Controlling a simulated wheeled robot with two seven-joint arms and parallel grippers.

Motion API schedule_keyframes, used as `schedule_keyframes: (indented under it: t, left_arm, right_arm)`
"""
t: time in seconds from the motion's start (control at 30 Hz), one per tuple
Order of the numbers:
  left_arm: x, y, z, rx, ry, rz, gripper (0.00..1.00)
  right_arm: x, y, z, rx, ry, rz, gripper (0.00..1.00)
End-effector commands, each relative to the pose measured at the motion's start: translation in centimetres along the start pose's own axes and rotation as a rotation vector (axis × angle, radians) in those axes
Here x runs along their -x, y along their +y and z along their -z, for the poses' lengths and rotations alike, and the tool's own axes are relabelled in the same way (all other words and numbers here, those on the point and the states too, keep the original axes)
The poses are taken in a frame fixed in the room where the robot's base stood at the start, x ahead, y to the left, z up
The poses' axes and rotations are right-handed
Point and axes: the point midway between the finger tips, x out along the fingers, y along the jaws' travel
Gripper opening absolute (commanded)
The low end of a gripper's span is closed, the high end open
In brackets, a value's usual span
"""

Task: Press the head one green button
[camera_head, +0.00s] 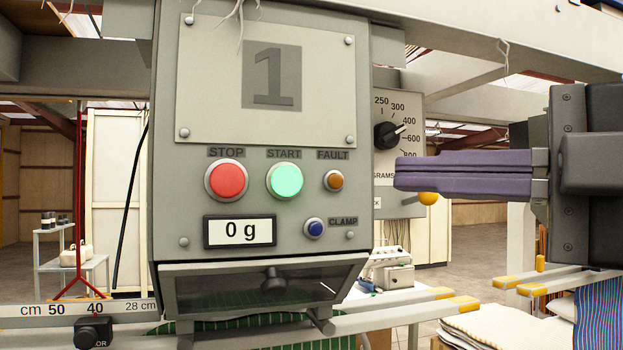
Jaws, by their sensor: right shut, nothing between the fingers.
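The green START button (285,180) is on the grey front panel of head 1 (220,262), under a plate (210,80) marked with a large 1. It looks bright green. The red STOP button (227,180) is to its left and the amber FAULT light (333,180) to its right. My right gripper (400,173) comes in from the right with its purple fingers shut together and empty. The fingertips point left and are to the right of the panel's edge, apart from the green button. My left gripper is not in view.
A display (240,232) reads 0 g, with a blue CLAMP button (314,228) beside it. A dial box (398,110) stands behind my right fingers. Below are rails with yellow ends (455,302), a scale strip (75,309) and stacked fabric (500,330) at the lower right.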

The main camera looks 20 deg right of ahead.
Motion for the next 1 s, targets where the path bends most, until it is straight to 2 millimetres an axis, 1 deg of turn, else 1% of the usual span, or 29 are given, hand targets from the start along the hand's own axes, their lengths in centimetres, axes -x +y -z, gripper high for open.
schedule_keyframes:
  t: [0.03,0.1,0.2,0.67,0.77,0.87,1.0]
  left_arm:
    - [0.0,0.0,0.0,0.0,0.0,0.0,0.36]
    - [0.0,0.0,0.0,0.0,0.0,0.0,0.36]
    - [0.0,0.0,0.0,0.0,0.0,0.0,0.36]
    - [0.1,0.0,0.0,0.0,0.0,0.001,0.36]
    - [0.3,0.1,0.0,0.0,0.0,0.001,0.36]
    - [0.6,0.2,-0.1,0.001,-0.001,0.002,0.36]
    - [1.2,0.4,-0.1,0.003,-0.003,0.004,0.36]
  right_arm:
    - [0.0,-0.2,-0.3,0.07,-0.011,0.011,0.0]
    - [0.0,-0.5,-0.4,0.144,-0.015,0.02,0.0]
    - [0.0,-0.5,-0.4,0.198,-0.013,0.023,0.0]
    - [-0.3,-0.5,-0.4,0.209,-0.012,0.022,0.0]
    - [-1.0,-0.5,-0.4,0.209,-0.012,0.024,0.0]
    - [-2.1,-0.4,-0.4,0.209,-0.012,0.025,0.0]
    - [-4.4,-0.4,-0.5,0.207,-0.012,0.026,0.0]
